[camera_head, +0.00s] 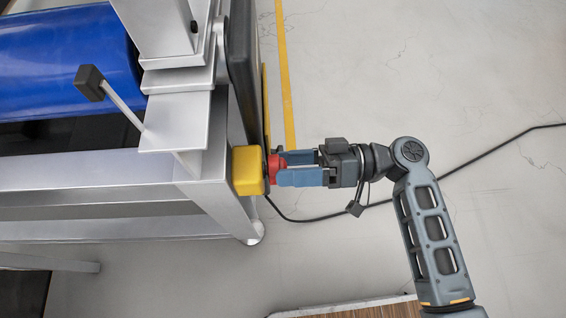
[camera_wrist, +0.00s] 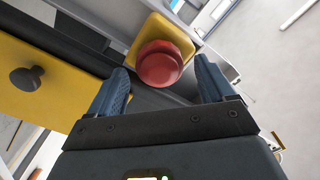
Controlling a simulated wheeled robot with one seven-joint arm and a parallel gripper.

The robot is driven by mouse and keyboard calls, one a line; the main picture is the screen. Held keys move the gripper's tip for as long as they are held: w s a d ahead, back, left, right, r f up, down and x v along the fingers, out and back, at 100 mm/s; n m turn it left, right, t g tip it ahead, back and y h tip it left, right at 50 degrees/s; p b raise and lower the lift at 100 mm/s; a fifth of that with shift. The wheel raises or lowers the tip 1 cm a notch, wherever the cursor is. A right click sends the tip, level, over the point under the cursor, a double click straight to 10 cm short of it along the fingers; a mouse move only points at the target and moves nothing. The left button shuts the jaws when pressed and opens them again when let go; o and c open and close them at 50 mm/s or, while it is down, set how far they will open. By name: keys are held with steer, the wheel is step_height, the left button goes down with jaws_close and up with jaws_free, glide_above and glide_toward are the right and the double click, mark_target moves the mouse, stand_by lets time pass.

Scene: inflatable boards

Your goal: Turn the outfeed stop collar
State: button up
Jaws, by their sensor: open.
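The outfeed stop collar appears as a red round knob (camera_head: 274,169) on a yellow box (camera_head: 247,171) at the end of the machine frame. In the wrist view the red knob (camera_wrist: 160,64) stands out from the yellow box (camera_wrist: 147,33). My gripper (camera_head: 285,168) is at the knob, with its blue fingers pointing left towards the box. In the wrist view my gripper (camera_wrist: 163,78) is open, one finger to each side of the knob. The knob lies between the fingertips; whether they touch it I cannot tell.
The silver machine frame (camera_head: 100,172) carries a blue roller (camera_head: 65,62) at the left. A lever with a black knob (camera_head: 89,83) sticks up there. A yellow panel with a dark knob (camera_wrist: 27,78) is left in the wrist view. A black cable (camera_head: 480,156) crosses the open floor.

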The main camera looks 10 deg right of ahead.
steer(key=shift+a, duration=0.85)
steer(key=shift+c, duration=0.3)
steer(key=c, duration=1)
